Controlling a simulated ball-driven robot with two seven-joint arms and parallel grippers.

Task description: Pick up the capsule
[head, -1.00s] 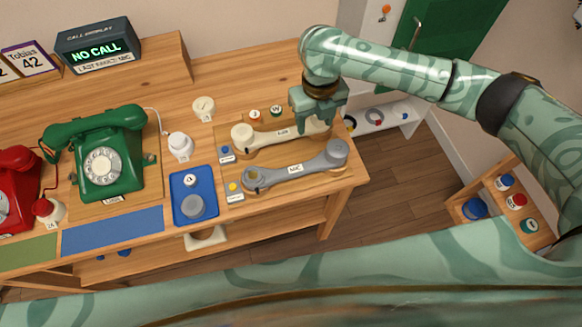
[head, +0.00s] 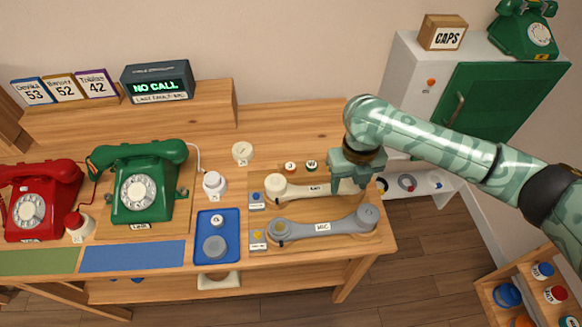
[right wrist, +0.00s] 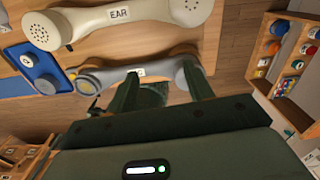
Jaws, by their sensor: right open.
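No part is marked as a capsule, and I cannot tell for sure which one it is. A round grey piece (head: 215,246) sits in the blue tray (head: 203,228), with a small white-topped piece (head: 217,221) behind it. The cream EAR handset (head: 300,190) and the grey MIC handset (head: 322,227) lie right of the tray. My right gripper (head: 350,186) is open and empty above the right end of the handsets. In the right wrist view, its fingers (right wrist: 160,78) spread in front of the MIC handset (right wrist: 140,72). My left gripper is out of view.
A green phone (head: 145,185) and a red phone (head: 38,200) stand at left. A grey cabinet with a green door (head: 490,110) is at right; a shelf of jars (head: 540,280) is lower right.

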